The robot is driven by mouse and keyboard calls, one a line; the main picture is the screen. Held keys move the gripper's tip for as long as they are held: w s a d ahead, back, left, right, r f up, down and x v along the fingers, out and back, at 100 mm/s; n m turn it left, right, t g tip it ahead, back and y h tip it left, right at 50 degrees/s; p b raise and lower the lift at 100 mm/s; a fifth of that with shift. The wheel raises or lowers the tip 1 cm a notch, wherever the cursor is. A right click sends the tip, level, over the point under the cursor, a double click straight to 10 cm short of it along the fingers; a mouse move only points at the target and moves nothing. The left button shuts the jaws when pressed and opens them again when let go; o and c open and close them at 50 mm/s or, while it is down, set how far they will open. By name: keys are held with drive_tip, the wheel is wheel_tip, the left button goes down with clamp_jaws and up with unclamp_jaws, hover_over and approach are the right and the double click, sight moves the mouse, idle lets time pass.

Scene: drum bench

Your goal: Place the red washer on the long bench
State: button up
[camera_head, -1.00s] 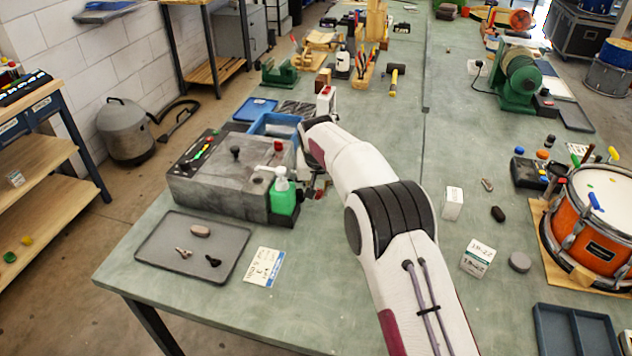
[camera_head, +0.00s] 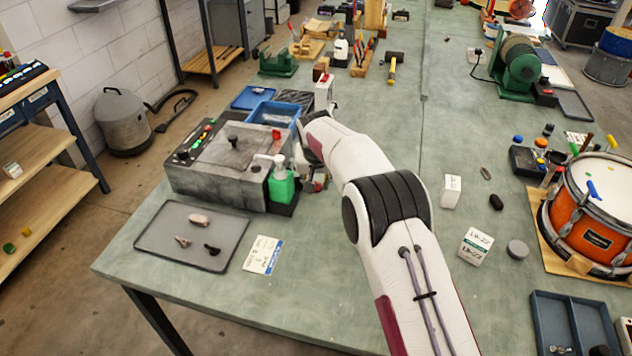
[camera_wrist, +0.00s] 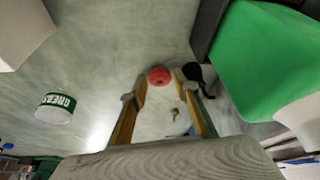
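The red washer (camera_wrist: 159,75) shows in the wrist view as a small red disc between the fingertips, with a finger close against each side. My gripper (camera_wrist: 160,78) looks shut on it, with its fingers partly closed. The long bench (camera_head: 330,285) is the green-grey bench top in the head view, and its surface lies below my gripper in the wrist view. In the head view my gripper is mostly hidden behind my arm, just right of the green bottle (camera_head: 281,186). I cannot tell the washer's height above the bench.
The green bottle also stands close at right in the wrist view (camera_wrist: 265,60). A grey control box (camera_head: 225,165) and tray (camera_head: 165,232) lie left. A white box (camera_head: 451,192), a labelled box (camera_head: 475,247) and an orange drum (camera_head: 585,228) are right. Front-middle bench is clear.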

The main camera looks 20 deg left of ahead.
drive_tip(key=v, duration=1.2)
drive_tip(key=shift+r, duration=0.15)
idle(0.3)
drive_tip(key=shift+d+r, duration=0.1)
idle(0.7)
